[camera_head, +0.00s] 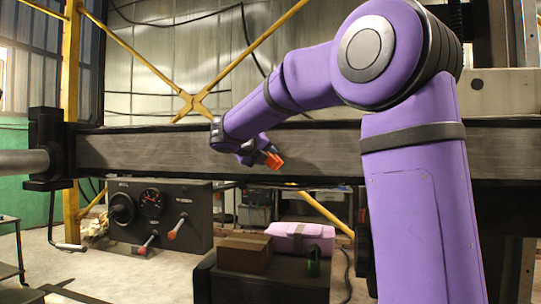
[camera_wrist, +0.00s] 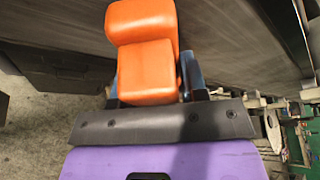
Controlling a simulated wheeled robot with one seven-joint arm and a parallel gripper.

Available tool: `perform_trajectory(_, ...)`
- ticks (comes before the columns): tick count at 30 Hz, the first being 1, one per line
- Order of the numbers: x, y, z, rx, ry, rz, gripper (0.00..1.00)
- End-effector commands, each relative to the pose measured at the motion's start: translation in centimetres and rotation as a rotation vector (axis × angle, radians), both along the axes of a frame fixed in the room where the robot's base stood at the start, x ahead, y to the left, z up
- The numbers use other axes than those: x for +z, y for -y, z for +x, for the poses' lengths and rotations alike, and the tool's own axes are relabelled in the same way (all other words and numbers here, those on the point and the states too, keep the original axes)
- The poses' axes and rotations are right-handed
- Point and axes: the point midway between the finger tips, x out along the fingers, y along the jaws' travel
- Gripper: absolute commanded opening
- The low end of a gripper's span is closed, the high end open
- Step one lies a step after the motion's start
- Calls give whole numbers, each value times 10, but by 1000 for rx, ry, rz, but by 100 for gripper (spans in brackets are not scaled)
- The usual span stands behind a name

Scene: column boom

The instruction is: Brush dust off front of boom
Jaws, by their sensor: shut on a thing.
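The boom (camera_head: 140,152) is a long dark horizontal beam across the head view, its front face streaked with grey. It also fills the upper part of the wrist view (camera_wrist: 232,45). My gripper (camera_head: 264,151) is in front of the boom's middle stretch, near its lower half. It is shut on an orange brush (camera_head: 273,161), whose blocky orange body fills the centre of the wrist view (camera_wrist: 147,70). The bristles are not visible, so I cannot tell whether they touch the boom.
A control panel (camera_head: 160,215) with dials and red-tipped levers stands below the boom at left. A cardboard box (camera_head: 244,253), a green bottle (camera_head: 314,262) and a pink case (camera_head: 300,237) are low in the middle. Yellow braces (camera_head: 235,70) cross behind the boom.

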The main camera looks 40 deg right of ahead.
Motion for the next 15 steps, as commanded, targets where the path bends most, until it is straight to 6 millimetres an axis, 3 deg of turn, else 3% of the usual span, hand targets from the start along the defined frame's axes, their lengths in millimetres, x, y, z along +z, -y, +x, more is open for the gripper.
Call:
perform_trajectory(6, 0, -8, 13, 1, 0, 0, 21)
perform_trajectory(15, 10, -9, 12, 0, 1, 0, 21)
